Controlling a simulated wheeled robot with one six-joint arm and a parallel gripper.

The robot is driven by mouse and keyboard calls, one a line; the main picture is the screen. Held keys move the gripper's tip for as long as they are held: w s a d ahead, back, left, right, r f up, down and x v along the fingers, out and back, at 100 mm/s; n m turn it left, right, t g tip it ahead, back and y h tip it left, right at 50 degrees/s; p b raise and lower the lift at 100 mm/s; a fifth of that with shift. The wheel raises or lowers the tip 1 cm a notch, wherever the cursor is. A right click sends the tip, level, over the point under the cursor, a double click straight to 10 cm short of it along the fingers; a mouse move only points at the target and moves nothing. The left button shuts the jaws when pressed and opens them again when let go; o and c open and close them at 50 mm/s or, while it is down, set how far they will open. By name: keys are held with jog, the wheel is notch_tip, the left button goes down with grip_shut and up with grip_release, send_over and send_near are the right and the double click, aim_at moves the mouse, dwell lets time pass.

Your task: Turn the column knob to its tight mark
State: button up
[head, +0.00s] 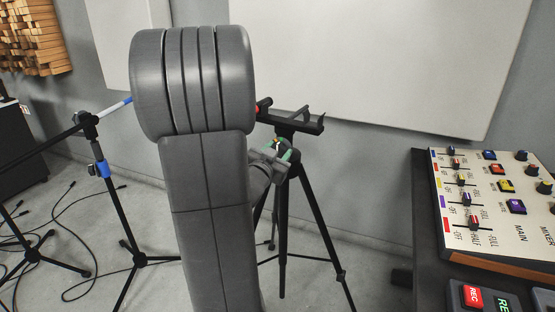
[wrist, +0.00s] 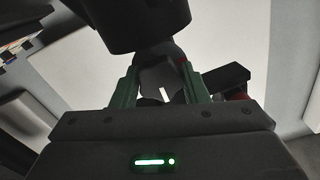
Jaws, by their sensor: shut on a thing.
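A black tripod (head: 283,200) stands on the floor behind my arm. My gripper (head: 282,150) is at its column, just below the head, partly hidden behind my own arm. In the wrist view my gripper (wrist: 160,88) has its two green fingers on either side of a grey knob (wrist: 158,76). The gripper is shut on this knob. A short white line shows on the knob's face, and a small red mark shows above it, near the right finger. I cannot tell whether the line meets the mark. In the head view the knob is too small and covered to read.
A mixer panel (head: 495,195) with sliders and buttons stands on a dark desk at the right. A microphone stand (head: 104,170) with a blue clamp stands at the left, among cables on the floor. White wall panels (head: 390,55) are behind the tripod.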

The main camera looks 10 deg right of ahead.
jog(key=o, duration=1)
jog(key=shift+c, duration=0.2)
jog(key=p+v, duration=0.1)
jog(key=v, duration=1.2)
jog(key=shift+s+a, duration=0.25)
jog(key=shift+s, duration=0.05)
jog(key=b+x, duration=0.1)
jog(key=x, duration=1.2)
jog(key=shift+w+d, duration=0.3)
jog(key=shift+p, duration=0.35)
